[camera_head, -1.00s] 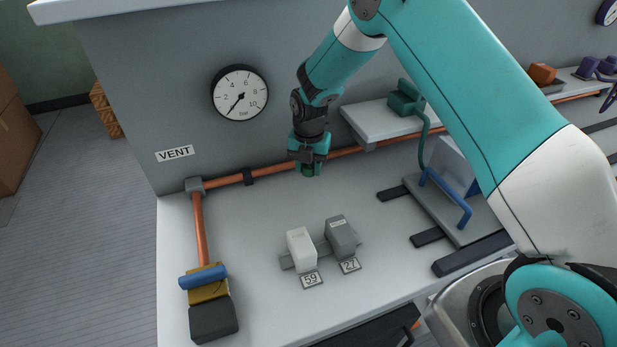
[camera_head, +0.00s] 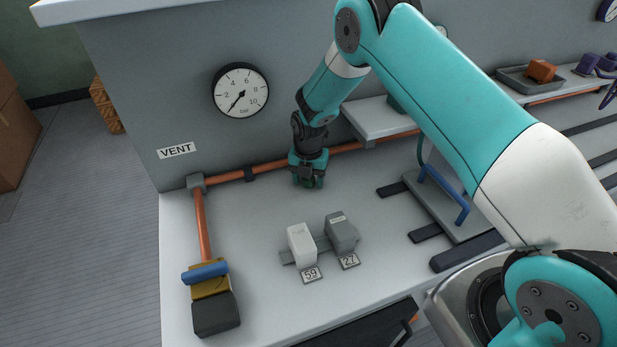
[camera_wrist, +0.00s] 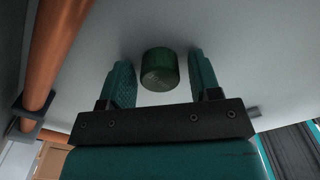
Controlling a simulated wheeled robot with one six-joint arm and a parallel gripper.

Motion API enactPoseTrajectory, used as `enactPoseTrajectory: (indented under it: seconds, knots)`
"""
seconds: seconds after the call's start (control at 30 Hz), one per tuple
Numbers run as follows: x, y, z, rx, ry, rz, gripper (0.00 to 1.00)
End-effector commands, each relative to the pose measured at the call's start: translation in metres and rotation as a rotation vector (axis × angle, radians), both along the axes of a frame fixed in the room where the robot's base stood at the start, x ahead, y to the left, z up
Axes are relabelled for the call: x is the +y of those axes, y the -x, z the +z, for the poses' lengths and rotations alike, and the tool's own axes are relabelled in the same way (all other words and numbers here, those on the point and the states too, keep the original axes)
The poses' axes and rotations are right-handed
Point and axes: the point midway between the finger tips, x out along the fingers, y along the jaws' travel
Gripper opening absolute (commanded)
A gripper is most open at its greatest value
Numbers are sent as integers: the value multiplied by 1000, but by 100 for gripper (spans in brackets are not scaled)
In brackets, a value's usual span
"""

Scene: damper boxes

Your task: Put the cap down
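The cap (camera_wrist: 159,69) is a short dark green cylinder. In the wrist view it stands between my gripper's two teal fingers (camera_wrist: 163,82), with a narrow gap on each side. It appears to rest on the pale bench top (camera_head: 240,225). In the head view my gripper (camera_head: 309,184) points down, low over the back of the bench, in front of the copper pipe. It is open around the cap. The cap is mostly hidden by the fingers in the head view.
A copper pipe (camera_head: 350,148) runs along the back wall. A white box (camera_head: 301,245) and a grey box (camera_head: 341,233) stand in front of my gripper, with tags 59 and 27. A blue-handled valve (camera_head: 205,273) is at left. A shelf (camera_head: 380,118) juts out at right.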

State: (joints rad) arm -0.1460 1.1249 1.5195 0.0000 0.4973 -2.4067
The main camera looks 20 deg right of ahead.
Motion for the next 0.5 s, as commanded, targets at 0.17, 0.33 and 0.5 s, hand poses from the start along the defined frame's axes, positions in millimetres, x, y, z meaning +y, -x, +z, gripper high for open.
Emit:
enactPoseTrajectory:
  seconds: [0.17,0.33,0.5]
  knots:
    - [0,0,1,0,0,0,62]
    - [0,0,5,-1,1,0,62]
    - [0,-1,25,-5,0,0,62]
